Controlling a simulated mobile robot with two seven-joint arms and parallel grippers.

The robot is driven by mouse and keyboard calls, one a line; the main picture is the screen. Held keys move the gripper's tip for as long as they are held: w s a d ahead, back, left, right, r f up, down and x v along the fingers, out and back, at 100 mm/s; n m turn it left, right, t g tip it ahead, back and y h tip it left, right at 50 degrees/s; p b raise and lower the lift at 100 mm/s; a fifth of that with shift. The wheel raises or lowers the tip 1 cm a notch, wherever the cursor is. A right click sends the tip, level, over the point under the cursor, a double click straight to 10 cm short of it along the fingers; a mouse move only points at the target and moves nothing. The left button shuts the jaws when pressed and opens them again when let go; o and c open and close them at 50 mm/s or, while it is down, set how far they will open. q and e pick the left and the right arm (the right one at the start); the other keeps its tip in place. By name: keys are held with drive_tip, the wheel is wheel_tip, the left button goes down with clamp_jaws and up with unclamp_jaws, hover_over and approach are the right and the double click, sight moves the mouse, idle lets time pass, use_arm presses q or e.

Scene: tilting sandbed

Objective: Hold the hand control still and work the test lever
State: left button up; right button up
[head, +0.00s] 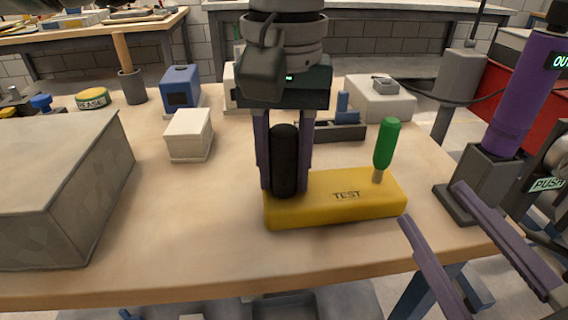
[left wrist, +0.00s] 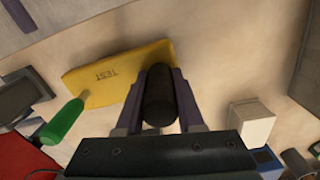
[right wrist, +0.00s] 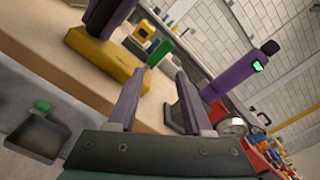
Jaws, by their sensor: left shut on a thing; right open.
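The hand control is a yellow block marked TEST (head: 340,208) on the wooden table. A black upright grip (head: 285,150) rises from its left end. A green-handled lever (head: 386,145) stands at its right end, leaning slightly right. My left gripper (head: 284,188) is shut on the black grip, one finger on each side; the left wrist view shows the same hold on the grip (left wrist: 160,97). My right gripper (head: 480,270) is open and empty, off the table's front right edge, to the right of and below the lever. The right wrist view shows the green lever (right wrist: 160,52) beyond its fingers.
A purple post (head: 520,95) in a grey base stands at the table's right edge, beside my right gripper. A large grey box (head: 60,190) fills the left of the table. A small white box (head: 190,133) and blue box (head: 180,88) stand behind. The front middle is clear.

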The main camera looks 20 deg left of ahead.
drive_tip(key=shift+c, duration=0.2)
idle(0.3)
